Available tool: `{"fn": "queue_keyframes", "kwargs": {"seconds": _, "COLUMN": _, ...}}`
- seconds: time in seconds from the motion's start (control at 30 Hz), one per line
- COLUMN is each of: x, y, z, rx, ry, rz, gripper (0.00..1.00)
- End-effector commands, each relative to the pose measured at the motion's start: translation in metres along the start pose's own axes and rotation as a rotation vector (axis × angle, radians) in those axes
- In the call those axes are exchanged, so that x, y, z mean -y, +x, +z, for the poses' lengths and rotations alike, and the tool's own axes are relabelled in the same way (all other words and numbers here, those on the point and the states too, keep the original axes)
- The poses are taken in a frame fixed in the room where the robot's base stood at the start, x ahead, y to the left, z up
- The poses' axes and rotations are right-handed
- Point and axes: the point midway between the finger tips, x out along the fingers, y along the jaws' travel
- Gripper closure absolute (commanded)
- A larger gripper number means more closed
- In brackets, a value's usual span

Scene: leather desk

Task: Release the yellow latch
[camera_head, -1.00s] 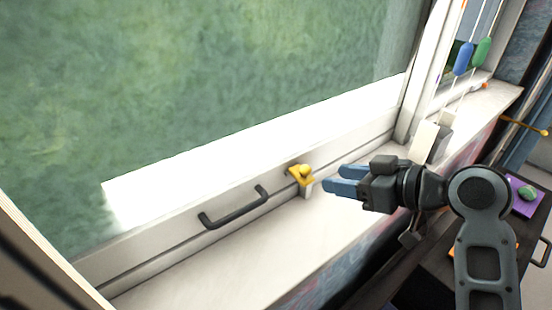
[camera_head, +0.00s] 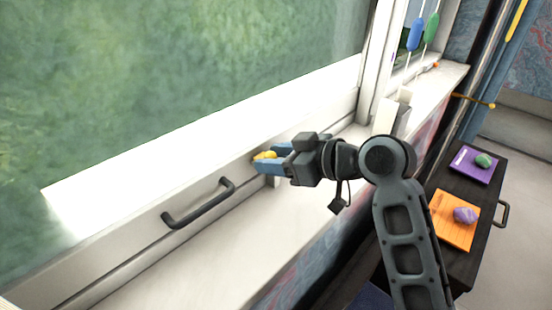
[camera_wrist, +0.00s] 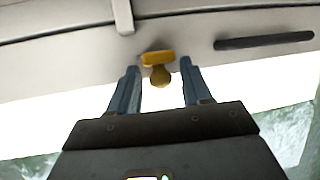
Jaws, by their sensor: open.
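The yellow latch (camera_head: 264,156) is on the lower rail of the window frame, right of the dark handle. In the wrist view the latch (camera_wrist: 158,60) shows a flat yellow bar with a round knob. My gripper (camera_head: 268,160) is at the latch, its blue fingers partly hiding it in the head view. In the wrist view the two fingers of my gripper (camera_wrist: 160,88) are apart, with the knob between them and a gap on each side. The fingers do not appear to touch the knob.
A dark handle (camera_head: 198,204) is fixed to the window rail left of the latch. The white sill (camera_head: 190,255) below is clear. At right a dark cabinet (camera_head: 463,262) holds a purple book (camera_head: 467,170) and an orange book (camera_head: 445,222), each with a stone on it.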

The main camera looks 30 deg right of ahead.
Motion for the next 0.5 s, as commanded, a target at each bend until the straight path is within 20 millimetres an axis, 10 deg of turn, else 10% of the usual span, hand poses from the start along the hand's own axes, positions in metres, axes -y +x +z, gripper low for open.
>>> {"fn": "queue_keyframes", "kwargs": {"seconds": 0.5, "x": 0.0003, "y": -0.0003, "z": 0.0, "rx": 0.0, "ry": 0.0, "rz": -0.001, "gripper": 0.9}}
